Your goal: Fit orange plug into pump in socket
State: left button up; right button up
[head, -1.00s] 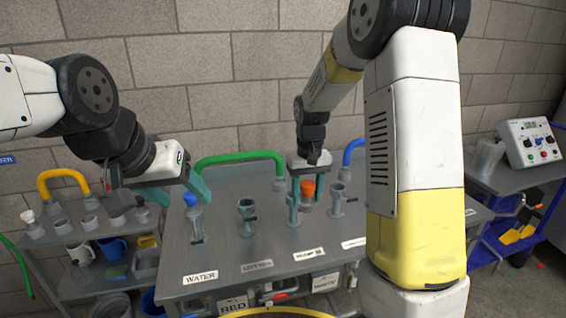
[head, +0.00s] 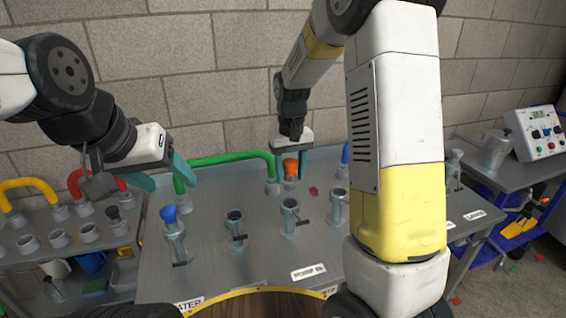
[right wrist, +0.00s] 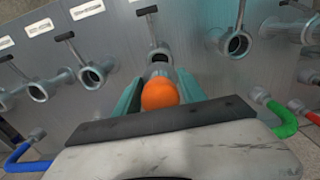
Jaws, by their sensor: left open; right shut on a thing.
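The orange plug (head: 290,167) sits between the fingers of my right gripper (head: 290,163), which is shut on it. In the right wrist view the plug's orange top (right wrist: 160,93) shows between the teal fingers. The pump in socket (head: 290,212) is a grey open-topped pipe with a side handle, behind the PUMP IN label (head: 308,272). In the head view the plug appears just above and behind this socket, apart from it; its exact height is unclear. My left gripper (head: 160,177) is open and empty, above the bench's back left.
A blue-topped plug (head: 169,214) stands in the WATER socket at left. An open grey socket (head: 236,225) is between it and pump in; another (head: 338,203) is to the right. A green hose (head: 230,159) arches behind. A small red piece (head: 313,190) lies on the bench (head: 215,275).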

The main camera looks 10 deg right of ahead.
aim_at(290, 188)
jog(key=shift+f, duration=3.7)
jog(key=shift+f, duration=0.4)
jog(key=o, duration=1.4)
jog(key=shift+o, duration=0.2)
